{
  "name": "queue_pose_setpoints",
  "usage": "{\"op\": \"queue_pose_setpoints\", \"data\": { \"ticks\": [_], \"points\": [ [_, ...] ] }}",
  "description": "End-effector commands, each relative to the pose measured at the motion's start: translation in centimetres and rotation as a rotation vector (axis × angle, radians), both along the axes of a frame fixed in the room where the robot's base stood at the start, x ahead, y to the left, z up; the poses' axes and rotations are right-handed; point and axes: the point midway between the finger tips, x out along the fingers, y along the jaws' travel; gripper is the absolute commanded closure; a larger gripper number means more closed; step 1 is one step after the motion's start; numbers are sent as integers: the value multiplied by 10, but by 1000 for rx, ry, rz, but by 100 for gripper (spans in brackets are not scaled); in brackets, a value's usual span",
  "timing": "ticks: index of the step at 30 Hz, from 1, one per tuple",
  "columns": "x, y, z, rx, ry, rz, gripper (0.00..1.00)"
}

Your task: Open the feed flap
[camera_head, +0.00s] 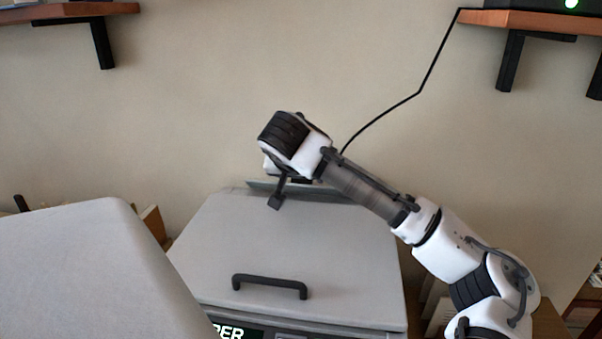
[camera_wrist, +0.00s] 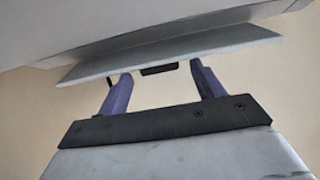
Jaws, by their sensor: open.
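The grey machine (camera_head: 330,255) has a broad lid with a black bar handle (camera_head: 269,286) near its front. At its back edge a thin grey panel, which looks like the feed flap (camera_head: 262,187), stands a little proud of the lid, partly hidden by my arm. In the wrist view the flap (camera_wrist: 180,52) crosses the picture as a pale slanted strip. A short dark tab (camera_wrist: 158,70) shows at its edge. My gripper (camera_wrist: 160,71) is open, one finger on each side of the tab; I cannot tell whether they touch it.
Wall shelves (camera_head: 70,12) and (camera_head: 535,20) hang at the upper left and upper right on dark brackets. A black cable (camera_head: 420,90) runs down the wall from the right shelf to behind my arm. Books stand low beside the machine.

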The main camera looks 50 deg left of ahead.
Motion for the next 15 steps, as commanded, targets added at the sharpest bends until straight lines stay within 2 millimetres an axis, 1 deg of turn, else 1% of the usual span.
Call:
{"op": "queue_pose_setpoints", "data": {
  "ticks": [4, 13, 15],
  "points": [
    [6, 4, -7, 0, 0, -1, 33],
    [7, 5, -9, 1, 0, -1, 33],
    [7, 5, -9, 1, 0, -1, 42]
  ]
}}
